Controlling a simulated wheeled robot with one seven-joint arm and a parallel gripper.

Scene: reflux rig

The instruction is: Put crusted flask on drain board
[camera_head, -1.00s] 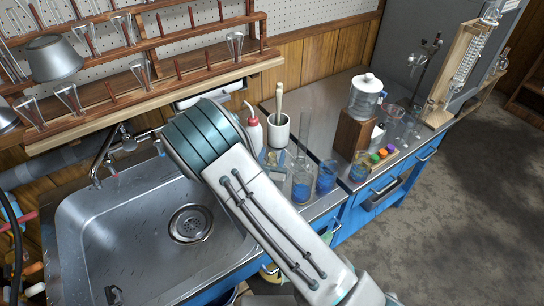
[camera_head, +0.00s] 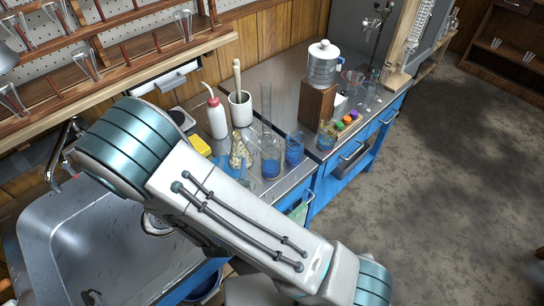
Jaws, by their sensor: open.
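A clear conical flask (camera_head: 240,153) with yellowish-brown marks on its glass stands on the steel counter, left of the blue-filled cylinder; it looks like the crusted flask. My arm hides part of the area in front of it. The wooden drain board (camera_head: 165,72), with pegs and hanging glassware, is on the wall at upper left, partly cut off by the frame. My arm crosses the lower middle of the view. My gripper itself cannot be made out.
A red-capped wash bottle (camera_head: 216,117) and white mortar-like pot (camera_head: 240,110) stand behind. The steel sink (camera_head: 60,240) is at lower left.

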